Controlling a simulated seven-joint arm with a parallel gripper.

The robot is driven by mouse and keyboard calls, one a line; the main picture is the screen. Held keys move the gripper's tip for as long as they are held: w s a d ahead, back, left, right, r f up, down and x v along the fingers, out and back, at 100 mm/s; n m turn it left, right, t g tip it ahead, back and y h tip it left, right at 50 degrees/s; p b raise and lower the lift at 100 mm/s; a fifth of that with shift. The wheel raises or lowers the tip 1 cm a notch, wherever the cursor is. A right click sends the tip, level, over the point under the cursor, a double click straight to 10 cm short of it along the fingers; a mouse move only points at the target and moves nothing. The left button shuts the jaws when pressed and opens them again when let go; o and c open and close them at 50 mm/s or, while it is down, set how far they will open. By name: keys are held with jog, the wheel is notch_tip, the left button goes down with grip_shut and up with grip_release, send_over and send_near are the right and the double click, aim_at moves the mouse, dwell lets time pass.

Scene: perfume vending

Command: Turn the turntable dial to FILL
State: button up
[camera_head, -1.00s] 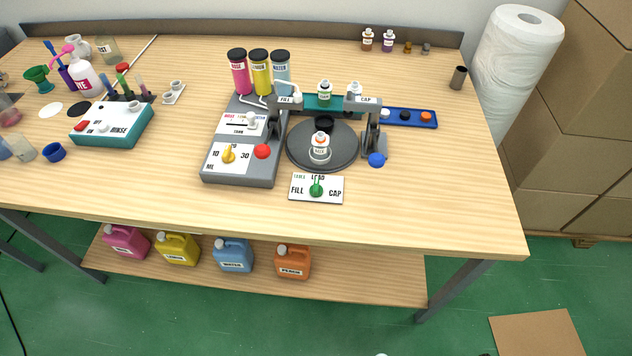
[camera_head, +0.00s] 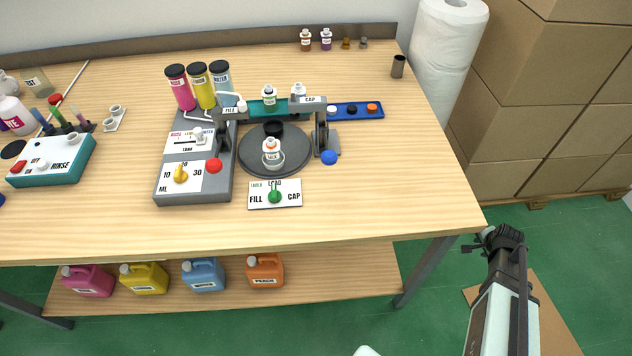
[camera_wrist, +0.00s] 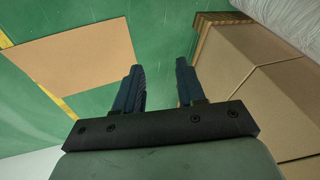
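The turntable dial is a green knob (camera_head: 274,196) on a white plate (camera_head: 290,204) marked FILL at left, LOAD at top and CAP at right. Its pointer appears to point up toward LOAD. The dark round turntable (camera_head: 252,160) is behind the plate, with a small white bottle with an orange band (camera_head: 271,155) on it. My gripper (camera_head: 484,240) is off the table's right front corner, far to the right of the dial. In the wrist view my gripper's two dark fingers (camera_wrist: 158,88) are apart with nothing between them.
A grey filling unit (camera_head: 222,183) with a yellow knob and red button stands left of the dial. A blue button (camera_head: 329,157) is behind right. Cardboard boxes (camera_head: 530,100) and a white roll (camera_head: 447,60) stand beyond the table. The table's right front is clear.

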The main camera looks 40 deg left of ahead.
jog(key=w+a+r+m+t+y, duration=0.1)
jog(key=w+a+r+m+t, duration=0.2)
jog(key=w+r, duration=0.65)
jog(key=w+a+r+t+y, duration=0.15)
jog(key=w+a+r, duration=0.3)
jog(key=r, duration=0.95)
jog(key=w+a+r+m+t, duration=0.2)
jog(key=w+a+r+t, duration=0.3)
jog(key=r, duration=0.7)
jog(key=a+r+y, duration=0.2)
jog(key=a+r, duration=0.4)
jog(key=r, duration=0.3)
jog(key=a+r+y, duration=0.1)
jog(key=a+r, duration=0.5)
jog(key=r, duration=0.4)
jog(key=s+a+f+n+g+y, duration=0.1)
jog(key=s+a+n+g, duration=0.45)
jog(key=s+a, duration=0.9)
jog(key=s+a+f+n+g+y, duration=0.1)
jog(key=s+a+n+g, duration=0.45)
jog(key=s+a, duration=0.95)
jog(key=n+g+h, duration=0.3)
jog(key=n+h, duration=0.6)
send_over(274, 190)
notch_tip(274, 190, down, 9)
jog(key=shift+y, duration=0.25)
notch_tip(274, 190, down, 13)
jog(key=shift+f, duration=0.1)
